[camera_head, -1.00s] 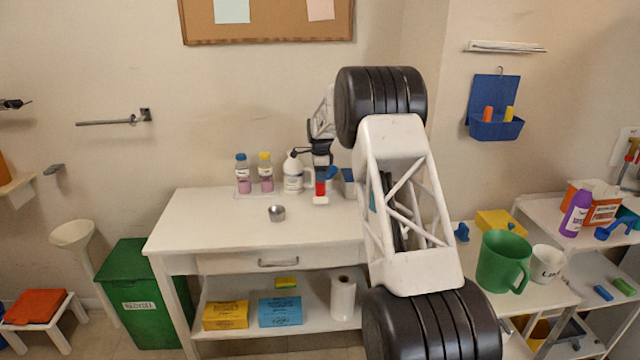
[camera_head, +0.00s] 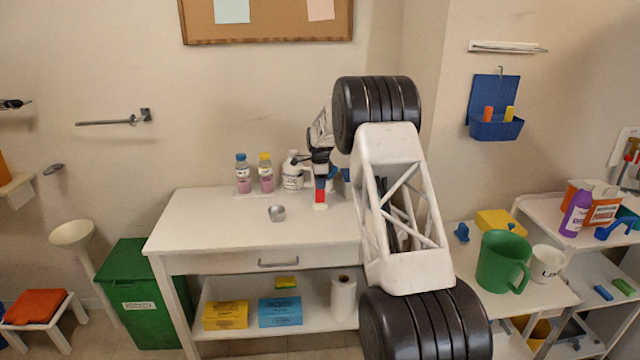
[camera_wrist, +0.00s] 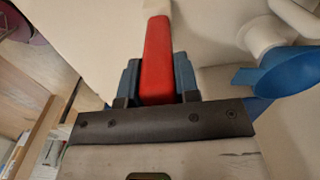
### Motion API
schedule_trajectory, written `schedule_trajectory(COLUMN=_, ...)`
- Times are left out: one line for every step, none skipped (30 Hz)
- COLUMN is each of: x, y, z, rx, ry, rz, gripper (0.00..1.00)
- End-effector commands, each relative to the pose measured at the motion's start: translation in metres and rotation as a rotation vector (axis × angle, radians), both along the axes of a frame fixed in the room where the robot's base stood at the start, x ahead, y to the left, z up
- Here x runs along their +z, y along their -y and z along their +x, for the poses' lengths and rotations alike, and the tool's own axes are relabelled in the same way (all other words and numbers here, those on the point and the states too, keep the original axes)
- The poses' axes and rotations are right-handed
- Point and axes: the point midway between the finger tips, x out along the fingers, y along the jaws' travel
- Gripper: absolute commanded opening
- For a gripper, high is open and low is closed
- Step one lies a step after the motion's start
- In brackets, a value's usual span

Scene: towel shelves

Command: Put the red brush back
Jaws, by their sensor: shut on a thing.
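The red brush (camera_head: 320,194) is in my gripper (camera_head: 320,178), above the back of the white table. In the head view its red part points down, with a white end below it close to the tabletop; I cannot tell whether it touches. In the wrist view the red brush (camera_wrist: 157,60) sticks out between the blue fingers of my gripper (camera_wrist: 157,85), which are shut on it. The brush's far end is cut off at the top of the wrist view.
A white jug (camera_head: 292,177) and two bottles (camera_head: 254,176) stand left of the gripper. A blue funnel-like thing (camera_wrist: 288,72) is close on the right in the wrist view. The table's left front is clear.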

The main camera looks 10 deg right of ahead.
Motion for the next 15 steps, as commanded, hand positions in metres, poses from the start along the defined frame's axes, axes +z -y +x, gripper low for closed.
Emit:
schedule_trajectory(x=0.0000, y=0.0000, z=0.0002, rx=0.000, ry=0.001, rz=0.000, gripper=0.06)
schedule_trajectory(x=0.0001, y=0.0000, z=0.0002, rx=0.000, ry=0.001, rz=0.000, gripper=0.06)
schedule_trajectory(x=0.0002, y=0.0000, z=0.0002, rx=0.000, ry=0.001, rz=0.000, gripper=0.06)
schedule_trajectory(x=0.0002, y=0.0000, z=0.0002, rx=0.000, ry=0.001, rz=0.000, gripper=0.06)
schedule_trajectory(x=0.0002, y=0.0000, z=0.0002, rx=0.000, ry=0.001, rz=0.000, gripper=0.06)
schedule_trajectory(x=0.0001, y=0.0000, z=0.0001, rx=0.000, ry=0.001, rz=0.000, gripper=0.06)
schedule_trajectory(x=0.0002, y=0.0000, z=0.0001, rx=0.000, ry=0.001, rz=0.000, gripper=0.06)
schedule_trajectory(x=0.0001, y=0.0000, z=0.0001, rx=0.000, ry=0.001, rz=0.000, gripper=0.06)
schedule_trajectory(x=-0.0002, y=0.0000, z=0.0001, rx=0.000, ry=0.001, rz=0.000, gripper=0.06)
schedule_trajectory(x=-0.0007, y=0.0000, z=0.0001, rx=0.000, ry=0.001, rz=0.000, gripper=0.06)
schedule_trajectory(x=-0.0012, y=0.0000, z=0.0001, rx=0.000, ry=0.001, rz=0.000, gripper=0.06)
schedule_trajectory(x=-0.0021, y=0.0000, z=0.0001, rx=0.000, ry=0.001, rz=0.000, gripper=0.06)
schedule_trajectory(x=-0.0026, y=0.0000, z=0.0001, rx=0.000, ry=0.001, rz=0.000, gripper=0.06)
schedule_trajectory(x=-0.0025, y=0.0000, z=0.0001, rx=0.000, ry=0.001, rz=0.000, gripper=0.33)
schedule_trajectory(x=-0.0024, y=0.0000, z=0.0001, rx=0.000, ry=0.001, rz=0.000, gripper=0.39)
